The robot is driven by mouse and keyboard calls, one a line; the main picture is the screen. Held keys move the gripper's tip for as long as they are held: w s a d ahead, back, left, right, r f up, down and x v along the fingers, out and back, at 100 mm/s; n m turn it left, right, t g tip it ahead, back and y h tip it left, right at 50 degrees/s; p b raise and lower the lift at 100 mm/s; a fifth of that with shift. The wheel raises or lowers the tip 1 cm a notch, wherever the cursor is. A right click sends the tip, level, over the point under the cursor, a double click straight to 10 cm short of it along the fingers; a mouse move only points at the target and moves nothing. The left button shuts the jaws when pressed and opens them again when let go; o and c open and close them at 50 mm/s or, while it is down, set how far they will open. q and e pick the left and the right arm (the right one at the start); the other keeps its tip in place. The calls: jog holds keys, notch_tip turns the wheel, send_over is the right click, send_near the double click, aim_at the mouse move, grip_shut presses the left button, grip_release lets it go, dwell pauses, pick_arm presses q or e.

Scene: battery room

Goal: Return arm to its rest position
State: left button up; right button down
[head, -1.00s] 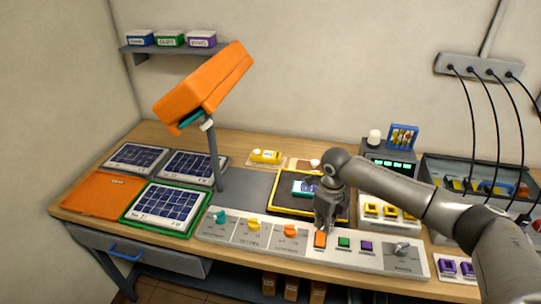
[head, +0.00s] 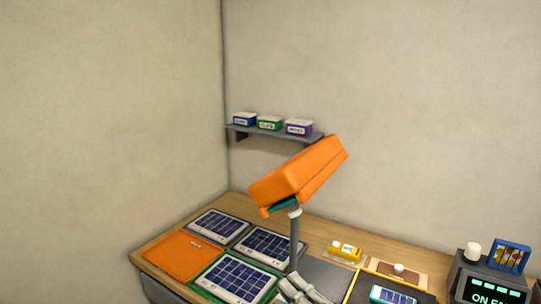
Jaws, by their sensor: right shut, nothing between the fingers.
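My right gripper (head: 290,285) shows at the bottom edge of the head view, grey, shut and empty. It is in front of the lamp post's lower part and just right of the green-framed solar panel (head: 236,279). The rest of my right arm is below the picture. My left gripper is not in view.
An orange lamp head (head: 300,172) stands on a grey post above the bench. More solar panels (head: 220,225) and an orange mat (head: 180,257) lie left. A yellow device (head: 345,249), a blue device (head: 392,296) and a lit display box (head: 488,285) are right. A shelf (head: 262,133) holds three small boxes.

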jog(key=s+d+f+m+g+h, duration=0.1)
jog(key=s+d+f+m+h, duration=0.2)
jog(key=d+f+m+h, duration=0.55)
jog(key=s+d+f+m+g+h, duration=0.1)
jog(key=s+d+f+m+h, duration=0.25)
jog(key=d+m+h, duration=0.55)
jog(key=s+a+f+m+g+y, duration=0.1)
jog(key=s+f+m+g+y, duration=0.15)
jog(key=s+f+g, duration=0.55)
jog(key=s+f+m+g+y, duration=0.2)
jog(key=s+f+m, duration=0.1)
jog(key=s, duration=0.8)
jog(key=s+f+g+b, duration=0.1)
jog(key=s+f+b, duration=0.1)
jog(key=f, duration=1.5)
jog(key=s+f+g+b, duration=0.1)
jog(key=s+f+b, duration=0.15)
jog(key=f, duration=1.35)
jog(key=s+d+f+g+b, duration=0.1)
jog(key=s+d+f+b, duration=0.1)
jog(key=s+f, duration=1.3)
notch_tip(320, 180, down, 3)
jog(key=shift+d+r+b, duration=0.1)
jog(key=shift+d+b, duration=0.1)
jog(key=shift+b, duration=0.5)
